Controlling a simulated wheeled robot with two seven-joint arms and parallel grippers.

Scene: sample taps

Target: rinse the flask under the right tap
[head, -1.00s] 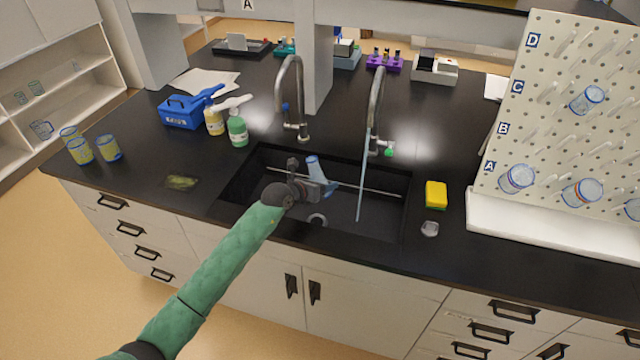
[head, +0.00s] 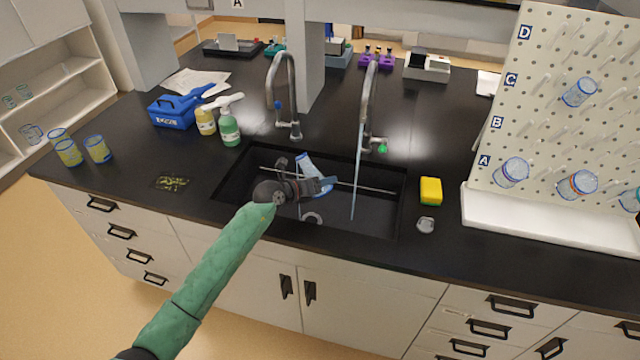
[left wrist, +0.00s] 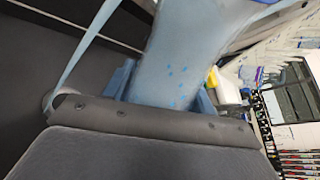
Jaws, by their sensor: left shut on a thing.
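The flask (head: 310,168) is pale blue and see-through. It is tilted over the sink (head: 378,215), its upper end leaning left. My left gripper (head: 318,185) is shut on it. In the left wrist view the flask (left wrist: 185,60) fills the upper middle, with small blue spots on its wall. The right tap (head: 369,95) has a green knob (head: 382,148), and a thin blue water stream (head: 356,185) falls from it into the sink. The flask is left of the stream, apart from it in the head view. My right gripper is not in view.
The left tap (head: 285,95) stands behind the sink, with no stream seen. A yellow sponge (head: 430,190) and a small clear item (head: 425,225) lie right of the sink. A green bottle (head: 229,128) stands left. A pegboard (head: 545,110) with glassware is at the right.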

